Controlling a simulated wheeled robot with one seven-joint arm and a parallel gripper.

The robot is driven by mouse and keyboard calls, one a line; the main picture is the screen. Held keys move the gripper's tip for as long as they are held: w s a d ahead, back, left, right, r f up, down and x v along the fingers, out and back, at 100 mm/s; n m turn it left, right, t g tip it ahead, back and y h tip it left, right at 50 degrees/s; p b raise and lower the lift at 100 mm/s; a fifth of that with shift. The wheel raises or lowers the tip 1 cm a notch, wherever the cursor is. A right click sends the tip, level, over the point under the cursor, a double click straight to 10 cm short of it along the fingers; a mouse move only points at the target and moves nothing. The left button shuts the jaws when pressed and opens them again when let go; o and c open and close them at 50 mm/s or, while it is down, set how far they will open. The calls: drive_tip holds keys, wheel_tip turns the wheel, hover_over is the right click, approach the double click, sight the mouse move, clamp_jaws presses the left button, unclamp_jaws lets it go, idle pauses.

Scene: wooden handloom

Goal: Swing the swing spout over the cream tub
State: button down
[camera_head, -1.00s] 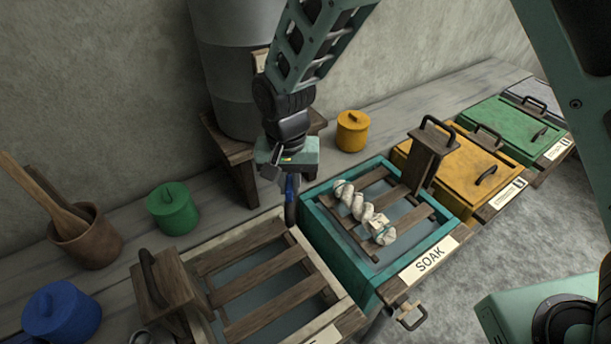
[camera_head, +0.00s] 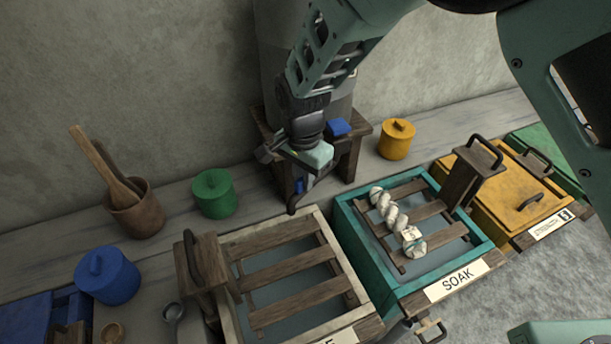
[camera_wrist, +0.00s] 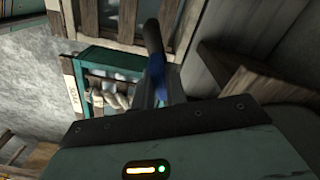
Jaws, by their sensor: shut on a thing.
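The swing spout (camera_head: 293,203) is a dark, bent pipe with a blue part (camera_wrist: 157,67). My gripper (camera_head: 299,184) is shut on the spout at that blue part, in front of the grey tank. The spout also shows between the fingers in the wrist view (camera_wrist: 152,38). The cream tub (camera_head: 227,317) has a pale rim and wooden slats across it. In the head view the spout's tip appears near the tub's far rim, toward its right corner; its height above the rim is hard to judge. The gripper hides much of the spout.
The teal SOAK tub (camera_head: 345,225) stands right of the cream tub, with a twisted pale skein (camera_head: 397,218) on its slats. A wooden stand (camera_head: 350,160) carries the grey tank (camera_head: 275,60). Green (camera_head: 214,194), yellow (camera_head: 396,140) and blue (camera_head: 107,276) pots stand on the bench.

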drive_tip(key=shift+w+a+r, duration=0.1)
drive_tip(key=shift+w, duration=0.05)
drive_tip(key=c, duration=1.4)
unclamp_jaws()
drive_tip(key=shift+c, duration=0.2)
wheel_tip(320, 180, up, 17)
drive_tip(key=b, duration=0.3)
drive_tip(key=shift+r, duration=0.15)
